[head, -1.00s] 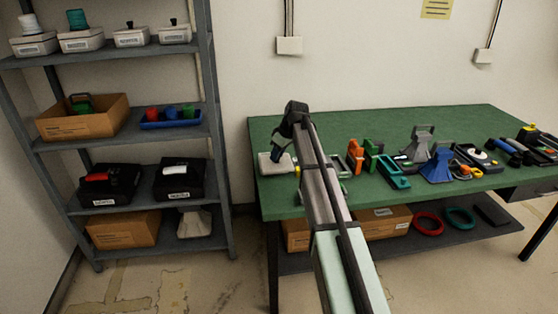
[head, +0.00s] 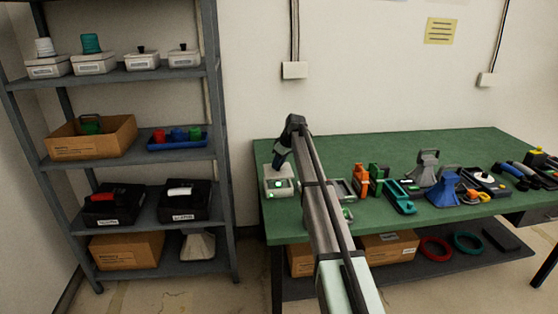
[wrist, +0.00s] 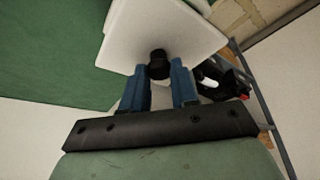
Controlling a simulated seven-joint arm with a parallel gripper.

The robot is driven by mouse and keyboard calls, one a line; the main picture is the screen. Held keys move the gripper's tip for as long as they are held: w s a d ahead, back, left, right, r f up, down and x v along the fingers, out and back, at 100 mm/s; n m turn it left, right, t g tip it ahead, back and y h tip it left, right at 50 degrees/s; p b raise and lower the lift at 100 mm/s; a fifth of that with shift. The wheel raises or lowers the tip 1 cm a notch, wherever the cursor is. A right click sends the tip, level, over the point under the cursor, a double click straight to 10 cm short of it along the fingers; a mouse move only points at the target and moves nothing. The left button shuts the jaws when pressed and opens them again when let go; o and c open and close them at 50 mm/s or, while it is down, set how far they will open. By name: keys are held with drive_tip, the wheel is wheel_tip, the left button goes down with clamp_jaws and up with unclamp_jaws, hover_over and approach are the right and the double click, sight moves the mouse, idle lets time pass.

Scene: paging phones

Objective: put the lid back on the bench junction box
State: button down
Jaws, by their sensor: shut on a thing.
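My gripper (head: 281,164) is over the left end of the green bench. In the wrist view its two blue fingers (wrist: 159,88) are shut on the black knob (wrist: 158,64) of a white square lid (wrist: 150,30). The lid looks tilted in that view and hides what lies beyond it. In the head view a pale box (head: 279,187) with a green light sits on the bench just below the gripper. The lid is hard to tell apart from the box there, and I cannot tell whether they touch.
The green bench (head: 390,215) holds several tools right of my arm, including an orange one (head: 361,180) and a blue one (head: 443,190). A grey shelf unit (head: 221,150) stands close to the bench's left end. Lidded boxes (head: 94,62) stand on its top shelf.

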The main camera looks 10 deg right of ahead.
sight(279, 170)
drive_tip(key=shift+f, duration=2.2)
drive_tip(key=shift+f, duration=0.15)
idle(0.5)
drive_tip(key=shift+c, duration=1.6)
unclamp_jaws()
drive_tip(key=shift+r, duration=3.5)
clamp_jaws()
